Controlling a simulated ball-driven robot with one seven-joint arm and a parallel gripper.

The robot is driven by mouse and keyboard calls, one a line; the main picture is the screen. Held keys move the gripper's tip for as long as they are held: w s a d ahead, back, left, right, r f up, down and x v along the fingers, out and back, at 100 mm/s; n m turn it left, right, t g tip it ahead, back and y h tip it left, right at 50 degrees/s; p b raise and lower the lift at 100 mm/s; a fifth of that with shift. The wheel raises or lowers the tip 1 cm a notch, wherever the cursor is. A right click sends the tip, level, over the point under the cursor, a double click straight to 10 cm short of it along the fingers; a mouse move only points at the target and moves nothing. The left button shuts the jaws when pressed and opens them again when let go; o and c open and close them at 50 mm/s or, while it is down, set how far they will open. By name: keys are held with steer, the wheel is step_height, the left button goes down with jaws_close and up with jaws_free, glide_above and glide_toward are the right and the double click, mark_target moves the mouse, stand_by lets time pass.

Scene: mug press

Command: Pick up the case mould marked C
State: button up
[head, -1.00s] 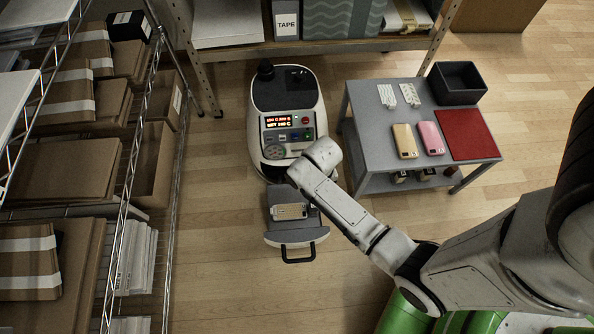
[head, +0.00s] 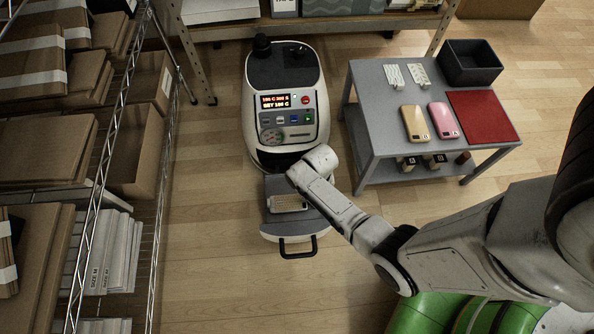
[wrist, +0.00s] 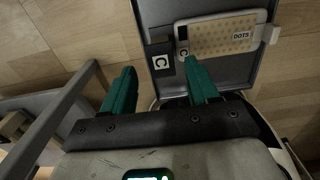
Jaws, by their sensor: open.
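The case mould marked C shows in the wrist view as a dark block with a white C label (wrist: 161,62), at the edge of the press's pulled-out tray. A pale dotted phone case (wrist: 222,40) marked DOTS lies on it; the case also shows in the head view (head: 289,204). My gripper (wrist: 162,80) has two green fingers spread apart, with nothing between them. The C label lies just beyond the fingertips, roughly between them. I cannot tell the height gap. In the head view my gripper is hidden behind my arm.
The press (head: 285,100) stands behind the tray, its display lit. At right is a grey table (head: 380,125) with gold (head: 415,123) and pink (head: 443,120) cases, a red mat (head: 482,116) and a dark bin (head: 470,63). Labelled blocks sit on its lower shelf. Shelving stands at left.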

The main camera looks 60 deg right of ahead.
step_height(320, 180, down, 5)
steer(key=b, duration=0.3)
steer(key=shift+r, duration=0.1)
jaws_close()
stand_by(0.4)
